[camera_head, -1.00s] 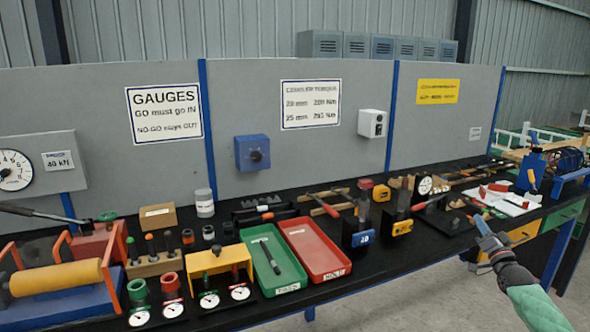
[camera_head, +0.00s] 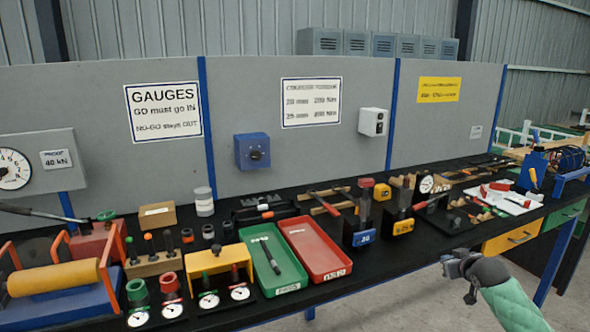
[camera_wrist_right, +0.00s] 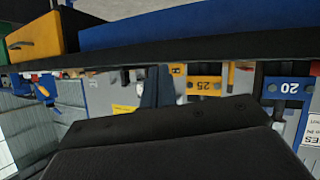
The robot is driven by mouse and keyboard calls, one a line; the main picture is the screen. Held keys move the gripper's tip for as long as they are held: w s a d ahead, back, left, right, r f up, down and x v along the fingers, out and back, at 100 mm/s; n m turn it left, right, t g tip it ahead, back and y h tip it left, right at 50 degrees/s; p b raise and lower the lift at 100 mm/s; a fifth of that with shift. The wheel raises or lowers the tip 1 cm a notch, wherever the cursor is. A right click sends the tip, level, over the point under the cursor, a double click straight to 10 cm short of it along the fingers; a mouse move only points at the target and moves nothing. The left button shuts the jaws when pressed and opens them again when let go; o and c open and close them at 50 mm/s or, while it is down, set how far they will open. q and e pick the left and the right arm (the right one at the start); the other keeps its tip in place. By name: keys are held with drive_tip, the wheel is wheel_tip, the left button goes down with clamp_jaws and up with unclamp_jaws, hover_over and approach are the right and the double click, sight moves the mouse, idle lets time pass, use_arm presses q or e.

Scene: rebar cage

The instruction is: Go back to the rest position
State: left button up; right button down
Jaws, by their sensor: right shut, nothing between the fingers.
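My right gripper (camera_head: 455,262) is at the right in the head view, at the end of an arm with a green sleeve. It is shut and empty, in front of the bench's front edge and apart from everything on the bench. In the right wrist view, the dark gripper body (camera_wrist_right: 165,145) fills the lower part, with the bench underside and edge above it, seen upside down. My left gripper is not in view.
The black bench (camera_head: 390,258) runs across the view. It bears a green tray (camera_head: 290,271) holding a dark tool, an empty red tray (camera_head: 312,247), blue and yellow numbered stands, and gauges. A yellow drawer (camera_head: 512,238) is behind my right arm. The floor in front is clear.

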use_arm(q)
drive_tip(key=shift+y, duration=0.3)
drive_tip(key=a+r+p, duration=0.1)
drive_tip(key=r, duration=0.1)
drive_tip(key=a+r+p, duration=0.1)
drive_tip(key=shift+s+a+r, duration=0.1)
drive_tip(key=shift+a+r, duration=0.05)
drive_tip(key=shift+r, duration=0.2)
use_arm(e)
drive_tip(key=s+a+f+g, duration=0.3)
drive_tip(key=s+a+f, duration=0.4)
drive_tip(key=s+a, duration=0.4)
drive_tip(key=s+a+f+g+y, duration=0.1)
drive_tip(key=s+a+f+g, duration=0.3)
drive_tip(key=s, duration=2)
drive_tip(key=s+a+f+g, duration=0.3)
drive_tip(key=s+a+f, duration=0.8)
drive_tip(key=s+a, duration=0.6)
drive_tip(key=shift+s+a+f+g+y, duration=0.3)
drive_tip(key=shift+a+f, duration=0.1)
use_arm(q)
drive_tip(key=shift+p, duration=0.3)
